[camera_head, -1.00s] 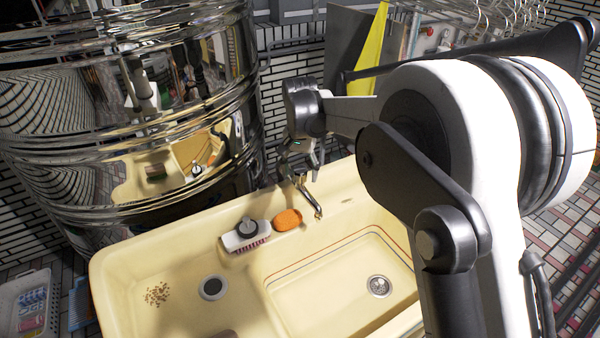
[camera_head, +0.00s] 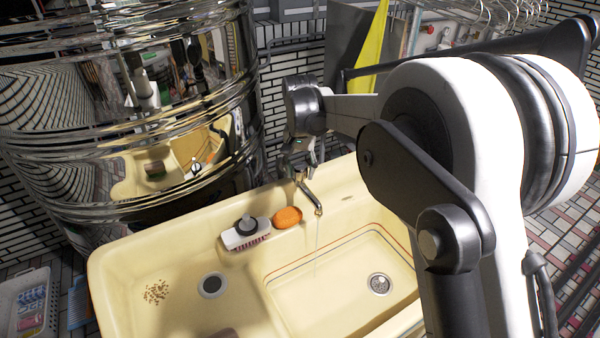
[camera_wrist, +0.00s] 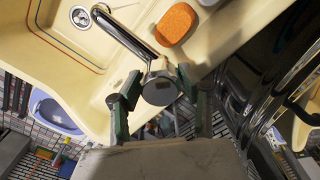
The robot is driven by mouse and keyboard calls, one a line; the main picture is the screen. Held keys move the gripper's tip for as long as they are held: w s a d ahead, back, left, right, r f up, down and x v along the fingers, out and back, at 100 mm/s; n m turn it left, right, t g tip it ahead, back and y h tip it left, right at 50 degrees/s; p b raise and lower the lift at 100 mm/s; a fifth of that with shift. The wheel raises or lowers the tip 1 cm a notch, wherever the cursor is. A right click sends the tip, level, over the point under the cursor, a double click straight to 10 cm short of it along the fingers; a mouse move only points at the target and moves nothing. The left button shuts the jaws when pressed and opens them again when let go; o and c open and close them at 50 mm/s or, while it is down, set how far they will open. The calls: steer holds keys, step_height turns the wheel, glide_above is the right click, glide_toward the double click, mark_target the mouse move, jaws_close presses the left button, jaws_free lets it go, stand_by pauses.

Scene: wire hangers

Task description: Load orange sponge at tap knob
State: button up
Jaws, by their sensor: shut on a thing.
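The orange sponge (camera_head: 287,217) lies on the sink's back ledge, left of the metal tap (camera_head: 310,197). It also shows at the top of the wrist view (camera_wrist: 176,24). The round grey tap knob (camera_wrist: 160,89) sits at the base of the spout (camera_wrist: 125,38). My gripper (camera_wrist: 158,92) is shut on the knob, with one green-and-dark finger on each side. In the head view, my gripper (camera_head: 301,158) is above the back of the tap, and the knob is hard to make out. A thin stream of water (camera_head: 316,240) falls from the spout into the right basin.
A brush (camera_head: 245,234) lies just left of the sponge. The cream sink (camera_head: 120,265) has a left basin with brown crumbs (camera_head: 157,291) and a deeper right basin. A large shiny metal vessel (camera_head: 130,110) stands close behind the left side. A blue-rimmed basin (camera_wrist: 58,112) shows in the wrist view.

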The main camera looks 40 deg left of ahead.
steer(key=shift+n+b, duration=0.65)
steer(key=shift+n, duration=0.55)
steer(key=o, duration=1.2)
steer(key=shift+c, duration=0.2)
steer(key=shift+r, duration=0.2)
step_height(320, 180, up, 12)
steer(key=shift+f, duration=0.15)
